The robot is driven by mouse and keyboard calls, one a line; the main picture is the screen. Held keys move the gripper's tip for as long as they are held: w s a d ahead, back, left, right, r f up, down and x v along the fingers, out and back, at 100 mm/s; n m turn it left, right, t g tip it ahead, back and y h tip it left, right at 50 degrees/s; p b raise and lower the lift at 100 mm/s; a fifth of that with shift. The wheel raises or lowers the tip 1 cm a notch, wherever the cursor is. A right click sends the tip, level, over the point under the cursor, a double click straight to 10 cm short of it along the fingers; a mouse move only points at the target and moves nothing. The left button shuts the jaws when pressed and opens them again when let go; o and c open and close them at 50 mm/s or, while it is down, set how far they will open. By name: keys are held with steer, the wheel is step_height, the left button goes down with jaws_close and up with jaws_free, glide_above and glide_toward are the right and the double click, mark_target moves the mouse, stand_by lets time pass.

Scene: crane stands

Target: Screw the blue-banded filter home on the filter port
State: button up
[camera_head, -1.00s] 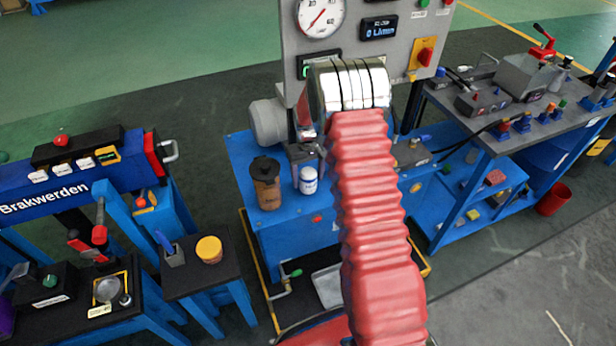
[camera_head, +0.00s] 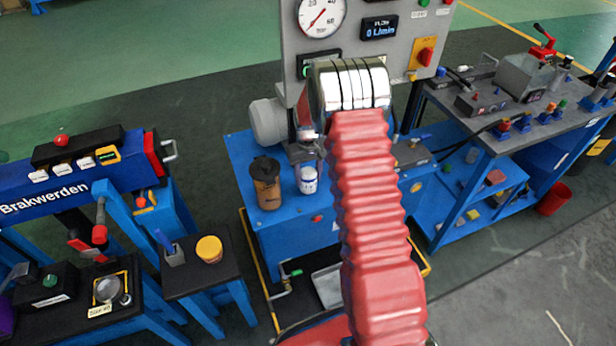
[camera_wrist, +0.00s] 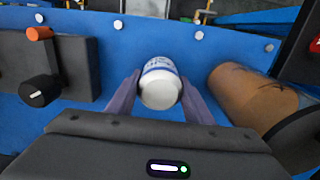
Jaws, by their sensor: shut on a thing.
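The blue-banded filter (camera_head: 308,180) is a small white can with a blue band, standing at the blue unit's top in the head view. In the wrist view the filter (camera_wrist: 160,86) sits between my two fingers, its white end toward the camera. My gripper (camera_wrist: 160,90) is shut on it, one finger on each side. In the head view my gripper (camera_head: 306,156) shows just above the filter, partly behind my arm. The filter port is not visible; I cannot tell whether the filter is seated on it.
A brown canister with a dark cap (camera_head: 266,184) stands close left of the filter; it shows at right in the wrist view (camera_wrist: 252,95). A grey motor (camera_head: 268,122) is behind. A black knob (camera_wrist: 40,90) is at left in the wrist view.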

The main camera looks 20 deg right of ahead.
steer(key=shift+m, duration=2.5)
steer(key=shift+m, duration=1.1)
steer(key=o, duration=0.8)
steer(key=shift+m, duration=0.3)
steer(key=o, duration=0.6)
steer(key=shift+c, duration=0.2)
steer(key=shift+r, duration=2.5)
steer(key=shift+r, duration=0.1)
